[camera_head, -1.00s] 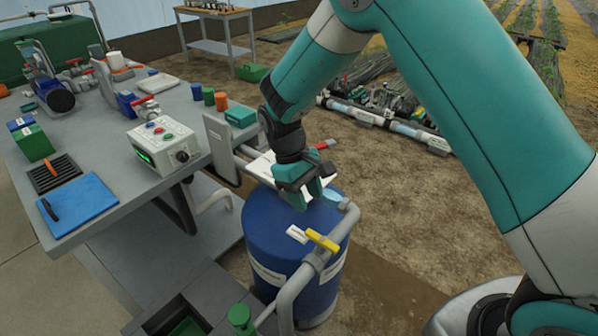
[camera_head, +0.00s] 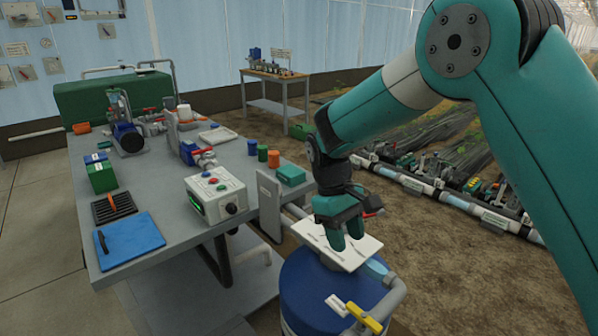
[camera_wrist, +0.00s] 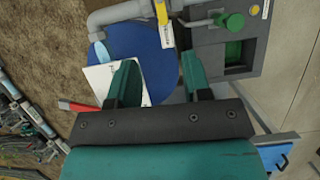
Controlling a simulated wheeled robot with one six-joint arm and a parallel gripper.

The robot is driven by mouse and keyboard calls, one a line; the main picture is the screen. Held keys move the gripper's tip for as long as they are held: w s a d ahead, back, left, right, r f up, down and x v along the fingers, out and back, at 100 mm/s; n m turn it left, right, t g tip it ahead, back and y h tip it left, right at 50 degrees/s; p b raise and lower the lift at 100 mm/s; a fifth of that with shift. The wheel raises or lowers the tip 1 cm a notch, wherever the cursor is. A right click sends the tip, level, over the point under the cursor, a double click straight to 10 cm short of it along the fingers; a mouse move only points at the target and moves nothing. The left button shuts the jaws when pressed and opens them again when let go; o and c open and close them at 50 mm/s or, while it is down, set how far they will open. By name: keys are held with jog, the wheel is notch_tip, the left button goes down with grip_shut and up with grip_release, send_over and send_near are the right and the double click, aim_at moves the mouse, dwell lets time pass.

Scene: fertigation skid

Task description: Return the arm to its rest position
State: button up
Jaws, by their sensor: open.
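My gripper (camera_head: 345,236) hangs fingers-down above the blue drum at the front right of the bench. In the wrist view my gripper (camera_wrist: 158,82) has its two teal fingers well apart, with nothing between them. The blue drum (camera_head: 318,300) stands on the floor. A white plate (camera_head: 338,250) shows behind and below the fingers in the head view; in the wrist view the white plate (camera_wrist: 100,84) is partly behind one finger. Whether the fingers touch the plate cannot be told.
A grey pipe with a yellow-handled valve (camera_head: 364,318) runs beside the drum. The grey bench (camera_head: 180,185) holds a control box (camera_head: 215,195), a blue board (camera_head: 130,241) and several small containers. White pipes (camera_head: 430,188) lie on the soil at right. Bare soil (camera_head: 450,270) lies between.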

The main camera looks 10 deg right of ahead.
jog(key=s+r+t+y, duration=0.2)
jog(key=s+r, duration=0.4)
jog(key=s, duration=0.5)
jog(key=s+r+t+y, duration=0.1)
jog(key=s+r+y, duration=0.3)
jog(key=s+r, duration=0.3)
jog(key=s, duration=0.5)
jog(key=shift+s+a+n+t, duration=0.2)
jog(key=shift+n+t, duration=0.1)
jog(key=shift+t, duration=0.1)
